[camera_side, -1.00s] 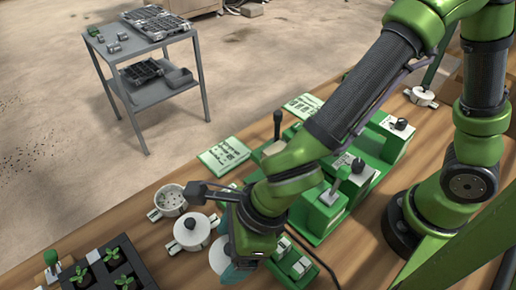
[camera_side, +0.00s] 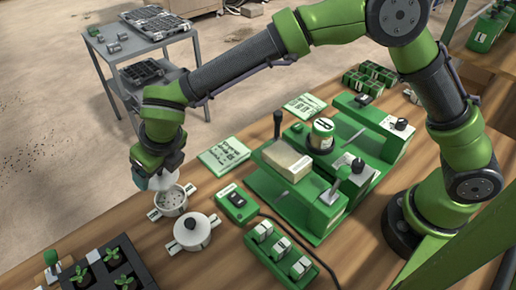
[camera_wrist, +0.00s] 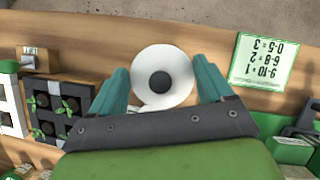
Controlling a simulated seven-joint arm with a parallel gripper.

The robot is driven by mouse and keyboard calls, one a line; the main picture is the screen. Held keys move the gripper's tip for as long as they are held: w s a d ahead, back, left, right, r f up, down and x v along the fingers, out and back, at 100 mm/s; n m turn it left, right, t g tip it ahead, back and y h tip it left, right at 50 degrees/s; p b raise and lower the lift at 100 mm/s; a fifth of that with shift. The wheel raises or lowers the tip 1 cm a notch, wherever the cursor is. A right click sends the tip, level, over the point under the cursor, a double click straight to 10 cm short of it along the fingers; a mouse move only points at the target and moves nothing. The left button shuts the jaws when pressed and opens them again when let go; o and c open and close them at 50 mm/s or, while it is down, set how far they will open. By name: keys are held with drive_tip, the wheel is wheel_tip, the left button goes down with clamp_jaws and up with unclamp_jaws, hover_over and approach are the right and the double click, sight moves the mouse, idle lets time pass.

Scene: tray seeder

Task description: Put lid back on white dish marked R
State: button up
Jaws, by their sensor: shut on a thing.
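A white two-handled dish (camera_side: 171,204) stands open on the bench in the side view, with small dark specks inside. The writing on its handle is too small to read. My gripper (camera_side: 158,180) is just above and behind it, shut on a white lid (camera_side: 171,179). In the wrist view the lid (camera_wrist: 179,64), round with a dark knob, sits between the two teal fingers of my gripper (camera_wrist: 161,78). The lid is apart from or barely over the dish's far rim; I cannot tell which. In the wrist view the dish is mostly hidden behind the lid.
A second white pot with its lid on (camera_side: 191,236) stands close in front. A green switch box (camera_side: 237,205) and a printed card (camera_side: 224,154) lie to the right. A black seedling tray (camera_side: 111,270) is at front left. The bench's far edge is near.

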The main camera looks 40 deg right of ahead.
drive_tip(key=shift+s+f, duration=0.1)
drive_tip(key=shift+f, duration=3.1)
drive_tip(key=shift+d+f, duration=0.1)
drive_tip(key=shift+f, duration=0.05)
drive_tip(key=o, duration=1)
drive_tip(key=shift+r, duration=3.5)
drive_tip(key=shift+c, duration=0.5)
clamp_jaws()
